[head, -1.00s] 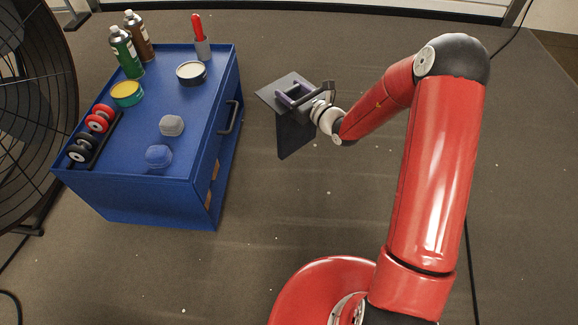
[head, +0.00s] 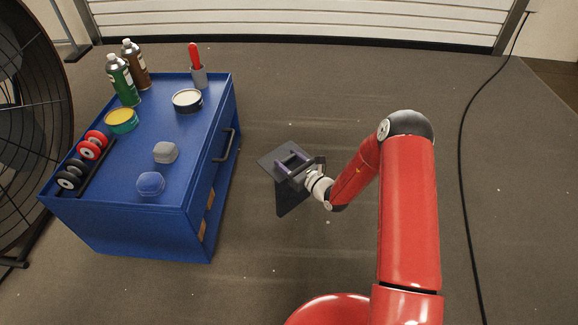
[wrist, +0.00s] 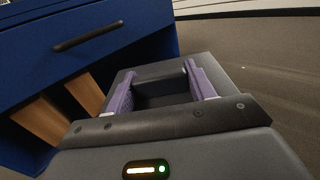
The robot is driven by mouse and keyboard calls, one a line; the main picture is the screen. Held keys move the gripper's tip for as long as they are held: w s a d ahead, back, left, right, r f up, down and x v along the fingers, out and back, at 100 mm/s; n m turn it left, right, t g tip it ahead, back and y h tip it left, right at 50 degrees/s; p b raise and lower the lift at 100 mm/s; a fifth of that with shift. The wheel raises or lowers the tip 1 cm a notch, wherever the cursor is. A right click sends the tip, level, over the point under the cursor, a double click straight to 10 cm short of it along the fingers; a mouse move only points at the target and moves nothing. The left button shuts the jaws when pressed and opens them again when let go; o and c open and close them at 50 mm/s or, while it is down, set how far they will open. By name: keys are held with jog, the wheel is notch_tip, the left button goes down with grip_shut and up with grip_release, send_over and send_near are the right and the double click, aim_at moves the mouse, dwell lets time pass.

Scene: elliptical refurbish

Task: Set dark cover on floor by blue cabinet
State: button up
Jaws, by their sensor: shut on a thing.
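The dark cover (head: 292,199) is an angled dark grey panel held at the end of my arm, to the right of the blue cabinet (head: 150,228). My gripper (head: 294,164) is shut on it, and the cover hangs with one face pointing down. In the wrist view, the gripper's purple fingers (wrist: 163,90) flank a dark part of the cover (wrist: 160,70). The cabinet's side with a black handle (wrist: 88,37) is close on the left there. Whether the cover's lower edge touches the floor (head: 330,265), I cannot tell.
On the cabinet top stand spray cans (head: 122,82), tins (head: 187,100), a red-handled tool (head: 195,60), two caps (head: 151,184) and a rack of wheels (head: 85,160). A large fan (head: 30,110) is at left. A black cable (head: 462,150) lies at right. Floor beyond the cover is clear.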

jog(key=shift+f, duration=0.85)
jog(key=o, duration=1.5)
jog(key=shift+f, duration=0.15)
